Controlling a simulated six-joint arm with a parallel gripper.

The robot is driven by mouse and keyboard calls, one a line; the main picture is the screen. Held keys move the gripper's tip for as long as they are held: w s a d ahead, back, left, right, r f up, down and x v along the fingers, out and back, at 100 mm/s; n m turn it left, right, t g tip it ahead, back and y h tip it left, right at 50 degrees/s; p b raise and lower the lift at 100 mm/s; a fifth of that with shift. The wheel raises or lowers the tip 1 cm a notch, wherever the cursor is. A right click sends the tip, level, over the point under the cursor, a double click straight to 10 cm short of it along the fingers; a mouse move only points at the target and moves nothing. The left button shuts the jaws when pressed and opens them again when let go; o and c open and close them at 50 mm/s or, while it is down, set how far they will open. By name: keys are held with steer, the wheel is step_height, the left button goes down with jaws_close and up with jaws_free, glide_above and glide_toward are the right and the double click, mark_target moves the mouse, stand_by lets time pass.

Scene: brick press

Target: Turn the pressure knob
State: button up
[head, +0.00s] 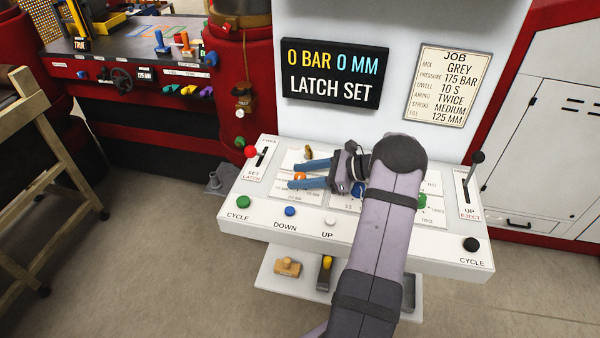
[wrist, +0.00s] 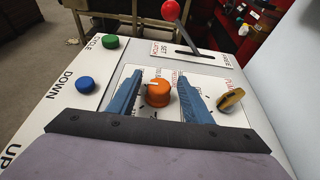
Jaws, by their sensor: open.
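An orange knob (head: 299,176) with a pale pointer line sits on the white control panel (head: 250,222). In the wrist view the orange knob (wrist: 155,93) stands between the two blue fingers of my gripper (wrist: 160,78), with a visible gap on the right side. My gripper (head: 294,175) is open and low over the panel's left part. A brass-coloured knob (wrist: 230,100) lies outside the fingers, to the right in the wrist view; it also shows behind them in the head view (head: 308,153). The small dial labels are hard to read, so I cannot name each knob surely.
The display (head: 335,74) reads 0 BAR, 0 MM, LATCH SET. The job card (head: 440,85) lists pressure 175 BAR. A red-knobbed lever (head: 251,152), green button (head: 243,201) and blue button (head: 290,211) stand left and front. A black-knobbed lever (head: 478,158) stands right.

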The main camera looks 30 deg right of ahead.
steer(key=shift+w+a+f, duration=0.1)
steer(key=shift+w+a, duration=0.05)
steer(key=shift+a, duration=0.05)
steer(key=c, duration=1.1)
steer(key=shift+o, duration=0.2)
steer(key=shift+f+n+y+b, duration=0.1)
steer(key=shift+n+y+b, duration=0.2)
steer(key=shift+b, duration=0.05)
steer(key=shift+w+n+g+y+b, duration=0.1)
steer(key=shift+n+g+y+b, duration=0.2)
steer(key=shift+n+g+b, duration=0.3)
steer(key=shift+n+g+y+b, duration=0.7)
steer(key=shift+n+g+b, duration=0.3)
steer(key=shift+g+b, duration=0.1)
steer(key=shift+r+n+g+b, duration=0.2)
steer(key=shift+n+g+b, duration=0.15)
steer(key=shift+n+g, duration=0.05)
